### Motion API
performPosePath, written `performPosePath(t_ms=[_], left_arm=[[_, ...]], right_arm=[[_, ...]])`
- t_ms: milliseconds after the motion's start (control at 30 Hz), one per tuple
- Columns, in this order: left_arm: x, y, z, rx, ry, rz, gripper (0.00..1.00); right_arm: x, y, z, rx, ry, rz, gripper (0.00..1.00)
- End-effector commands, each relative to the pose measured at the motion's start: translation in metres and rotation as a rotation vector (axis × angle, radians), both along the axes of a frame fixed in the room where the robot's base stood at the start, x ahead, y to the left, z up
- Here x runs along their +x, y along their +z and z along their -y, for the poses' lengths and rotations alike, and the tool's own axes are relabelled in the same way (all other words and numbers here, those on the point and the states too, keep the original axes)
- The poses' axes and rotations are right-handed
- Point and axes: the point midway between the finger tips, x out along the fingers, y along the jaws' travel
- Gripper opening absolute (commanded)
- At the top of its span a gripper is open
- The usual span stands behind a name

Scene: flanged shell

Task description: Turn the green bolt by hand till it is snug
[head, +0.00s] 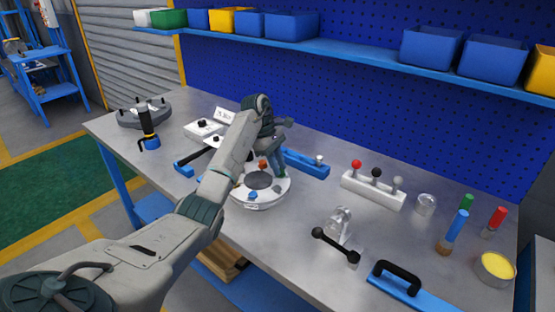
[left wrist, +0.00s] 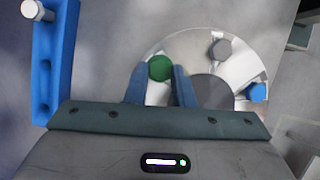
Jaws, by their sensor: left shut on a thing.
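The flanged shell (head: 248,204) is a round white piece with a dark grey centre, standing on the bench; part of it also shows in the left wrist view (left wrist: 190,45). The green bolt (left wrist: 160,68) sits at the shell's rim, between the two blue-grey fingers of my left gripper (left wrist: 160,80). My left gripper (head: 281,172) points down over the far right side of the shell, shut on the green bolt's head. A blue bolt (left wrist: 257,92) and a grey bolt (left wrist: 221,48) are on the flange; an orange bolt (head: 263,165) shows in the head view. The green bolt's shank is hidden.
A blue bar with a silver-headed bolt (head: 307,166) lies just behind the shell. A white block with coloured knobs (head: 372,190) stands to the right, a black-handled clamp (head: 335,245) at the front.

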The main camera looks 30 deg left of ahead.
Motion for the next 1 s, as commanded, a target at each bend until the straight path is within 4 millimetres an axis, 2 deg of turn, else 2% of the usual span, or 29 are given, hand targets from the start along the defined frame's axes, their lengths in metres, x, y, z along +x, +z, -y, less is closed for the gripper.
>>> performPosePath(t_ms=[33,300,867,900,1000], left_arm=[[0.003,0.011,0.0,0.001,-0.025,0.013,0.0],[0.004,0.009,-0.001,0.003,-0.131,0.014,0.0],[0.005,0.007,-0.001,0.004,-0.166,0.016,0.0],[0.005,0.007,-0.001,0.004,-0.166,0.016,0.23],[0.004,0.006,-0.001,0.003,-0.166,0.012,0.43]], right_arm=[[-0.002,0.009,0.0,0.0,0.0,-0.003,0.36],[-0.005,0.021,-0.001,0.001,0.0,-0.002,0.36],[-0.006,0.023,-0.002,0.002,-0.001,-0.002,0.36],[-0.006,0.023,-0.002,0.002,-0.001,-0.002,0.36],[-0.006,0.023,-0.002,0.002,-0.001,-0.003,0.36]])
